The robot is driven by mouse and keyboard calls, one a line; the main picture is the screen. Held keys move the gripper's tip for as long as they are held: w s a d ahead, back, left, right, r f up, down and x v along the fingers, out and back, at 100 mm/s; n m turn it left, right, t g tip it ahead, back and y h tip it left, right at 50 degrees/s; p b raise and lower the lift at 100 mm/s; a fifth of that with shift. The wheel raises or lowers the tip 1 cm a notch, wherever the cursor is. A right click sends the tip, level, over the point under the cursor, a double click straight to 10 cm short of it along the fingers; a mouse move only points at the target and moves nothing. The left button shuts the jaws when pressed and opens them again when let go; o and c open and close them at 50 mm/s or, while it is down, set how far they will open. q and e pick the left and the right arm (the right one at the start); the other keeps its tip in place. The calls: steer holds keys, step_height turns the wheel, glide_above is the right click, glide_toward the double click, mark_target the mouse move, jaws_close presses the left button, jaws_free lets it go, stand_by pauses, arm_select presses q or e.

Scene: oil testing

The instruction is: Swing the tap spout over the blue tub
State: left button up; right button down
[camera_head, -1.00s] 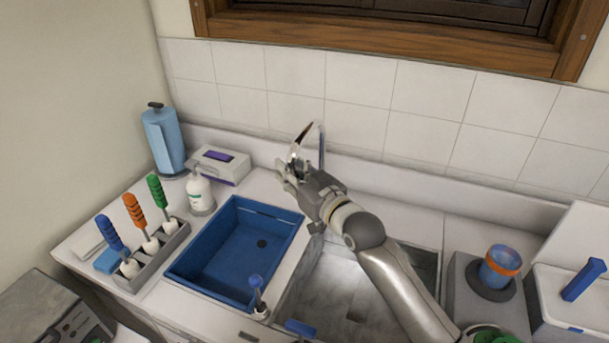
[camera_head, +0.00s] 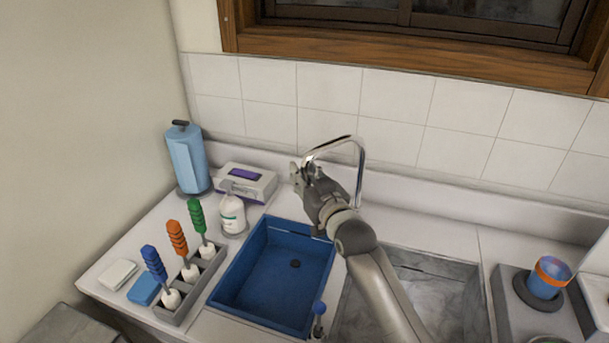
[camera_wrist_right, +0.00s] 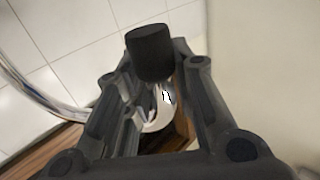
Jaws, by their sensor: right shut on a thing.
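The chrome tap spout (camera_head: 335,142) is a tall arch behind the sinks. It rises behind my right arm and bends over to the left. My right gripper (camera_head: 303,178) is shut on the spout's free end, above and behind the back right part of the blue tub (camera_head: 231,274). In the right wrist view, a black cylindrical tip (camera_wrist_right: 150,52) and shiny metal show between the fingers, and the curved chrome pipe (camera_wrist_right: 38,95) runs along the left. The gripper hides much of the spout's end, so its exact height above the tub is unclear. My left gripper is not in view.
A soap bottle (camera_head: 232,215), a tissue box (camera_head: 246,182) and a blue paper roll (camera_head: 188,162) stand behind and left of the tub. A rack (camera_head: 208,275) with coloured brushes is along its left side. A grey sink (camera_head: 440,295) lies to the right.

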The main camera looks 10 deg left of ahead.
steer(key=shift+w+a+f, duration=0.1)
steer(key=shift+a, duration=0.05)
steer(key=c, duration=1.6)
jaws_free()
steer(key=o, duration=0.4)
steer(key=shift+o, duration=0.2)
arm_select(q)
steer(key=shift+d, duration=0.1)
arm_select(e)
steer(key=v, duration=1.2)
